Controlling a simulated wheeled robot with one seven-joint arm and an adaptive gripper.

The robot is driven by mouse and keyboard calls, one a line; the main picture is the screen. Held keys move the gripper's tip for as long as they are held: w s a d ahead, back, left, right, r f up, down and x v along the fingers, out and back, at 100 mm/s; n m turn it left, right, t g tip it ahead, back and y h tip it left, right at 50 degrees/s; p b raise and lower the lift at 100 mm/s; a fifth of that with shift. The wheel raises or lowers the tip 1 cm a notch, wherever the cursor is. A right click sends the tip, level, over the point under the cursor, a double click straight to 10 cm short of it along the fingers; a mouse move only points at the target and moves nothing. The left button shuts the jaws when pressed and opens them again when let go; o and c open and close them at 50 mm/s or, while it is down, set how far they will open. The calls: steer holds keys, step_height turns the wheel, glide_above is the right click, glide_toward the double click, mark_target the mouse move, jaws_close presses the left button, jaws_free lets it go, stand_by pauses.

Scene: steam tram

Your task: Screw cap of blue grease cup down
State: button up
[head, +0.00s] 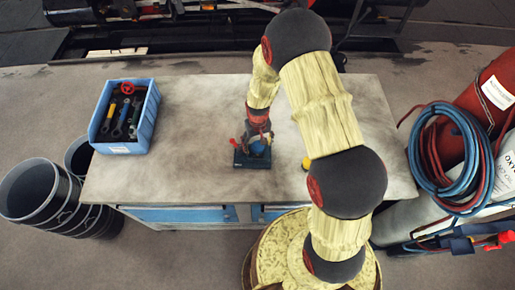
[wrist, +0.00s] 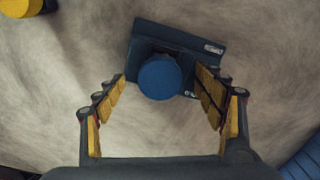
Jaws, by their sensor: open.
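The blue grease cup has a round blue cap (wrist: 160,77), seen from above in the wrist view. It sits on a dark blue block-like base (wrist: 155,33) with a small pale label at one corner. In the head view the base (head: 251,162) stands on the workbench, and the cap is partly hidden by my gripper. My gripper (wrist: 161,82) is open, with one yellow-padded finger to the left of the cap and one to the right. A gap shows on the left side; on the right the finger overlaps the base in the picture. I cannot tell their height difference.
The grey workbench (head: 190,110) is mostly clear. A blue crate of tools (head: 150,105) stands at its left end. A yellow object (wrist: 20,7) lies near the base, partly behind my arm in the head view. Hoses (head: 447,150) and a red cylinder (head: 480,95) stand right of the bench.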

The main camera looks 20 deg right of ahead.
steer(key=shift+r+p, duration=1.4)
steer(key=shift+r, duration=1.15)
steer(key=shift+f, duration=0.1)
steer(key=shift+c, duration=0.5)
